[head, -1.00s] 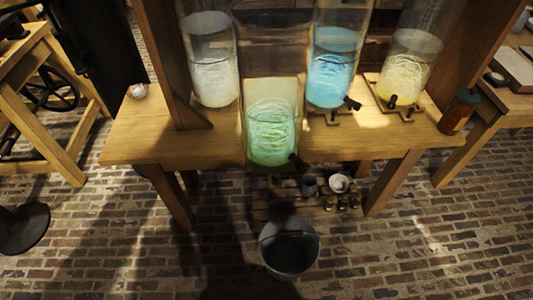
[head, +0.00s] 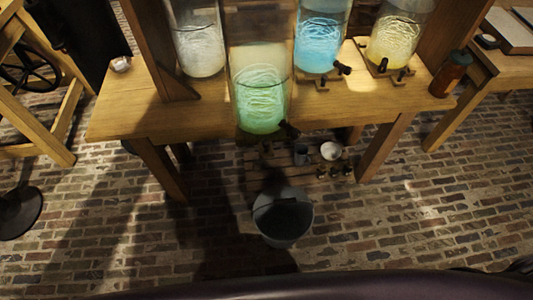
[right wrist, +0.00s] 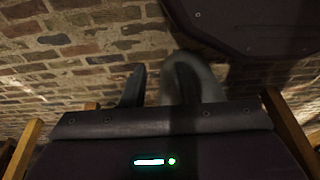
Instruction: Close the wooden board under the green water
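The jar of green water (head: 260,100) stands at the front of the wooden table in the head view, with a dark tap at its lower right. It sits further forward than the other jars and covers the table's front edge. The wooden board under it is hidden or cannot be told from the table. My left gripper is not in view. My right gripper (right wrist: 160,85) shows only in the right wrist view. Its two grey fingers are apart, with brick visible between them, and it holds nothing I can see. It is away from the green jar.
Jars of clear (head: 199,48), blue (head: 318,45) and yellow (head: 393,40) water stand behind on the table (head: 125,115). A grey bucket (head: 283,217) is on the brick floor below. A brown bottle (head: 450,75) stands at the table's right end. Open floor lies in front.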

